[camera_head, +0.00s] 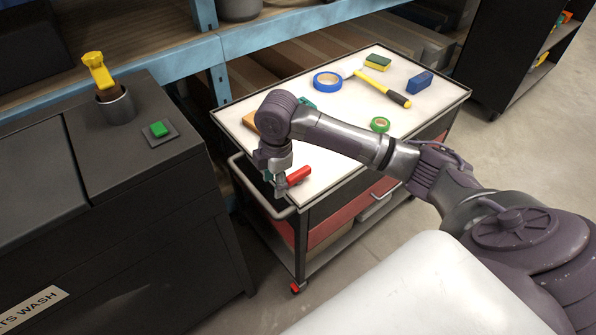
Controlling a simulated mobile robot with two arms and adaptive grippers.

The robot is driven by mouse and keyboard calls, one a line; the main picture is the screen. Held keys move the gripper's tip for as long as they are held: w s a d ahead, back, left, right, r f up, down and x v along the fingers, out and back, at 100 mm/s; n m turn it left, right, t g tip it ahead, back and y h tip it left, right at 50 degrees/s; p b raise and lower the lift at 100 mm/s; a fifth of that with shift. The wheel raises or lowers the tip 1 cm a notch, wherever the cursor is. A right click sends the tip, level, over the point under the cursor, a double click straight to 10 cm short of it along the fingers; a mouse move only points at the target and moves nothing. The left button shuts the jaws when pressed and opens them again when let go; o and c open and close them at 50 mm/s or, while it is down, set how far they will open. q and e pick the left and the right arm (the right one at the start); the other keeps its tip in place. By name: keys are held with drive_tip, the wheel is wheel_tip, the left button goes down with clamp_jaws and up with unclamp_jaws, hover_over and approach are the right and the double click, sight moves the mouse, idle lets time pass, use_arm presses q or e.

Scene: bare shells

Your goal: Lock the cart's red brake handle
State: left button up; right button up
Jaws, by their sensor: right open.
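The cart (325,182) stands in the middle with a white top and dark rim. A short red handle (298,176) shows at its near left end, close to the push bar (262,203). It lies slanted, its right end higher in the picture. My right gripper (280,186) points down over this end, right beside the red handle's left end. It is open, and I cannot tell whether it touches the handle. The gripper and wrist hide part of the handle's mount. My left gripper is not in view.
On the cart top are blue tape (327,82), green tape (380,124), a yellow-black tool (384,90), a sponge (377,62) and a blue block (420,82). A dark parts washer (110,220) stands left, blue shelving (290,28) behind. Floor is clear at right.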

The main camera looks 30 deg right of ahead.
drive_tip(key=n, duration=0.1)
approach(299, 172)
drive_tip(key=shift+g+h, duration=0.3)
drive_tip(key=shift+g, duration=0.1)
drive_tip(key=f, duration=1)
drive_tip(key=shift+w+a+b, duration=0.3)
drive_tip(key=shift+w+b, duration=0.05)
drive_tip(key=shift+b, duration=0.05)
clamp_jaws()
